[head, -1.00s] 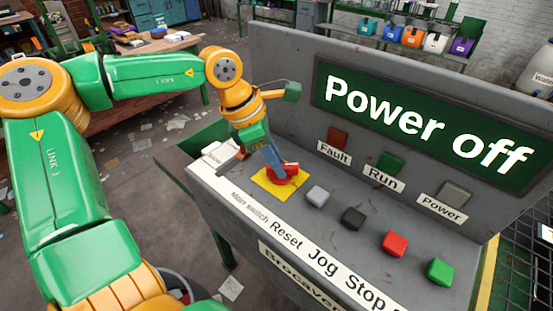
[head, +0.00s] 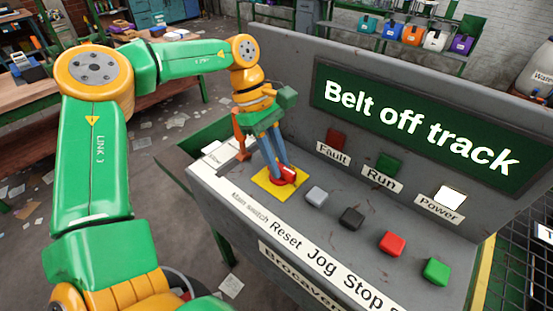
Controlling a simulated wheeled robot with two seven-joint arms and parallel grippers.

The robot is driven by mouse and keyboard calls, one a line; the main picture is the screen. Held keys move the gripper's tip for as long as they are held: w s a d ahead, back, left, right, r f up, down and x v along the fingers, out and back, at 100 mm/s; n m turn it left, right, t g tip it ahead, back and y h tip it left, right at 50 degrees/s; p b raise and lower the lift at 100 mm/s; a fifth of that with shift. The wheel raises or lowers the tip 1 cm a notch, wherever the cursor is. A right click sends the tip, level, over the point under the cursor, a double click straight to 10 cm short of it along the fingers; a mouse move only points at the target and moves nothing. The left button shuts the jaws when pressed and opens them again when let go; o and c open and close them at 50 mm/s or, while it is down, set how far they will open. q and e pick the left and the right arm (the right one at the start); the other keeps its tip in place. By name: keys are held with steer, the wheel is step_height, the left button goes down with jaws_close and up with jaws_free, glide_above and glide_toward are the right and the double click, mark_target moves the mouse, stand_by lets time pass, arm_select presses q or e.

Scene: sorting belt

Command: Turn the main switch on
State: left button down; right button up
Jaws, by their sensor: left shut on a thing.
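The main switch (head: 288,175) is a red rotary handle on a yellow plate (head: 268,181) at the left of the grey control panel. My left gripper (head: 283,169) points down from above and is shut on the red handle, its fingers partly hiding it. The display (head: 420,127) reads "Belt off track". The Power lamp (head: 449,196) is lit white. The Fault lamp (head: 337,137) and the Run lamp (head: 388,164) look dark. My right gripper is not in view.
A grey button (head: 317,196), a black button (head: 352,218), a red button (head: 393,242) and a green button (head: 436,271) line the panel right of the switch. An orange lever (head: 240,138) stands at the panel's left end. The upright display board rises close behind.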

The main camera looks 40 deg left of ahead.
arm_select(q)
steer(key=shift+m, duration=0.4)
steer(key=c, duration=0.8)
jaws_free()
steer(key=shift+d, duration=0.1)
steer(key=shift+o, duration=0.2)
steer(key=v, duration=0.7)
